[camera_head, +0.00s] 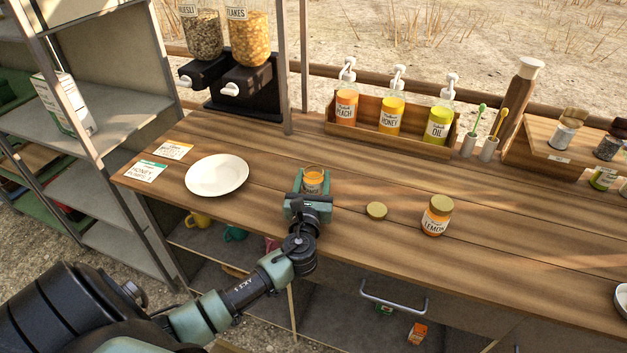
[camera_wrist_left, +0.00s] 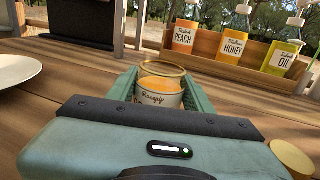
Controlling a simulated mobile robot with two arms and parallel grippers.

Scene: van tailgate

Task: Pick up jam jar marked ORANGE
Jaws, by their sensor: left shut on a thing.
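An open glass jar (camera_head: 313,176) with orange contents stands upright on the wooden counter. My left gripper (camera_head: 312,187) is shut on it, one finger on each side. In the left wrist view the same jar (camera_wrist_left: 161,90) sits between the green fingers; its cream label shows one line of script, and the lower part is hidden by the gripper. A loose gold lid (camera_head: 376,211) lies to its right. A closed jar marked LEMON (camera_head: 436,217) stands further right. My right gripper is not in view.
A white plate (camera_head: 217,175) and two cards lie to the left. A wooden box (camera_head: 420,143) behind holds pump bottles marked PEACH, HONEY and OIL. Cereal dispensers (camera_head: 240,85) stand at the back left. The counter right of the LEMON jar is mostly clear.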

